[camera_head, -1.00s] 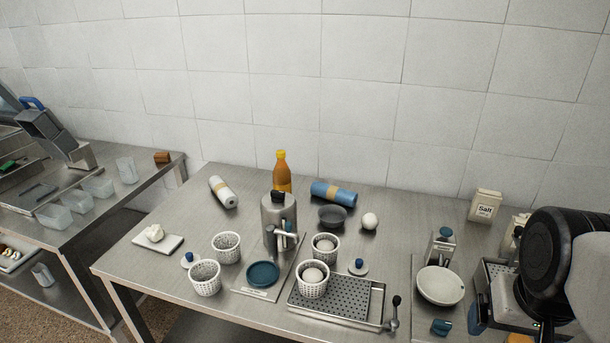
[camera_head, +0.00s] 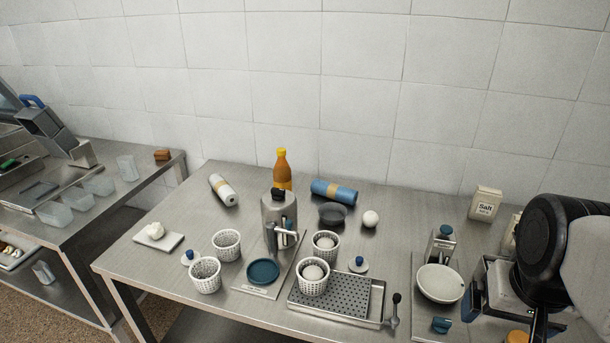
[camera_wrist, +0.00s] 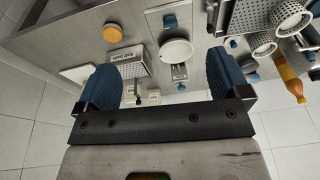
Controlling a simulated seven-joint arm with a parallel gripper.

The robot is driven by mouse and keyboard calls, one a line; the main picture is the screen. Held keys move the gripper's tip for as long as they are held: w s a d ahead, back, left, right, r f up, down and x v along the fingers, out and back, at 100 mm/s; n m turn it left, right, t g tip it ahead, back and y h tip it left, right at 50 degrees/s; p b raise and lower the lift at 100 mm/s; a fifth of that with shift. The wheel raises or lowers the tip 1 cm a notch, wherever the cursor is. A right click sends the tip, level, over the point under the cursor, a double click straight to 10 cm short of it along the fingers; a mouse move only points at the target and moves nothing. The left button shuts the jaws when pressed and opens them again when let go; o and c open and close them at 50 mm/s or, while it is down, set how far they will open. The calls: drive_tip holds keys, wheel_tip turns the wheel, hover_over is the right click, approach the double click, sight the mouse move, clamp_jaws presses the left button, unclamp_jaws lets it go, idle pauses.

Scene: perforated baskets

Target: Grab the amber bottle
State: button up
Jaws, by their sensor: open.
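The amber bottle (camera_head: 282,170) has a yellow cap and stands upright at the back of the steel table, close to the wall. A steel pitcher (camera_head: 279,215) stands in front of it and hides its lower part. In the wrist view the amber bottle (camera_wrist: 287,78) shows at the far right, upside down. My gripper (camera_wrist: 165,84) is open, with blue pads set wide apart and nothing held between them. It is at the right end of the table in the head view, well away from the bottle.
A blue roll (camera_head: 333,192) and a dark bowl (camera_head: 332,214) lie right of the bottle. A white roll (camera_head: 222,189) lies left. Perforated baskets (camera_head: 227,245) stand in front. A salt box (camera_head: 485,204) stands at the back right.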

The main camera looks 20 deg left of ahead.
drive_tip(key=w+a+r+m+g+y, duration=0.1)
drive_tip(key=w+a+m+y, duration=0.1)
drive_tip(key=w+a, duration=0.4)
drive_tip(key=w+a+r+m+y, duration=0.1)
drive_tip(key=w+a+m+y, duration=0.15)
drive_tip(key=w, duration=0.55)
drive_tip(key=m+g+y, duration=0.2)
drive_tip(key=m+y, duration=0.4)
drive_tip(key=m, duration=0.2)
approach(290, 174)
drive_tip(key=s+d+r, duration=0.3)
drive_tip(key=s+d, duration=0.4)
drive_tip(key=s, duration=0.2)
drive_tip(key=w+a+f+m+y, duration=0.1)
drive_tip(key=w+a+f, duration=0.1)
drive_tip(key=w+a, duration=0.1)
drive_tip(key=w+a+f+m, duration=0.2)
drive_tip(key=w+a, duration=0.1)
drive_tip(key=w+a+f+m+y, duration=0.1)
drive_tip(key=w+a+f, duration=0.1)
drive_tip(key=a+f, duration=0.1)
drive_tip(key=shift+w+a+m+y, duration=0.25)
drive_tip(key=shift+w+a+y, duration=0.15)
drive_tip(key=shift+a, duration=0.2)
drive_tip(key=shift+w+a+f, duration=0.25)
drive_tip(key=shift+a, duration=0.1)
drive_tip(key=shift+x, duration=1.3)
